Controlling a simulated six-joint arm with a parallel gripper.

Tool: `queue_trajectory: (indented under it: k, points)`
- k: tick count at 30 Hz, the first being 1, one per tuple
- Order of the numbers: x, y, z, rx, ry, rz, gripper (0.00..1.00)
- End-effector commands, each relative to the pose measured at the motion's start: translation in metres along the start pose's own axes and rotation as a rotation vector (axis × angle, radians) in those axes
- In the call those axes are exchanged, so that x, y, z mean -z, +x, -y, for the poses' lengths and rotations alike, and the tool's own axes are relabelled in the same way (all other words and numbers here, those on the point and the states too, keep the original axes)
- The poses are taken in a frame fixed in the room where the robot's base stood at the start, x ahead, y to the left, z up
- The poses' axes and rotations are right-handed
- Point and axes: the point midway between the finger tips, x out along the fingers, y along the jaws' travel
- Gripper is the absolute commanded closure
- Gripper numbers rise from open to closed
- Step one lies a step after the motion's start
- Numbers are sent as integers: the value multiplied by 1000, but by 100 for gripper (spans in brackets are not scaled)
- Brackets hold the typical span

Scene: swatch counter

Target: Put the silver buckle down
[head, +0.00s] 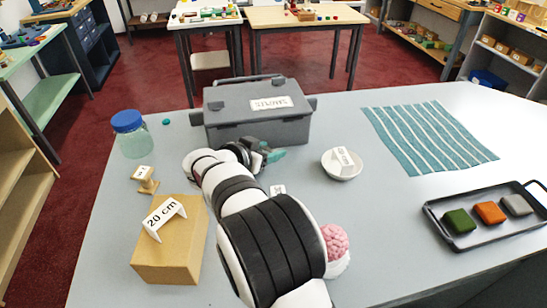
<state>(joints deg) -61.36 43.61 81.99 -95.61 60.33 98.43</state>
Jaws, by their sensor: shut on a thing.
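My gripper (268,153) is at the end of my white and black arm, low over the counter just in front of the grey toolbox. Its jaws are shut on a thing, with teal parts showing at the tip. The silver buckle cannot be made out; my arm and gripper hide what lies between the jaws. I cannot tell whether the held thing touches the counter (400,230).
The toolbox (238,133) stands close behind the gripper. A white bowl (342,175) with a card is to the right, then a striped teal cloth (430,138) and a black tray (470,240) of coloured blocks. A wooden box (168,262) and jar (132,142) are left.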

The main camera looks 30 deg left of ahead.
Motion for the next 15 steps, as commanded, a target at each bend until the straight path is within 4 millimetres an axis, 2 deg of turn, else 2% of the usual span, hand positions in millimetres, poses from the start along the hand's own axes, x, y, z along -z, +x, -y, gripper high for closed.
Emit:
queue_trajectory:
  k: [3,6,15]
  points:
    - [-22,11,2,-2,-4,2,100]
    - [-34,18,2,-1,-1,1,100]
    - [-36,19,1,-1,0,1,100]
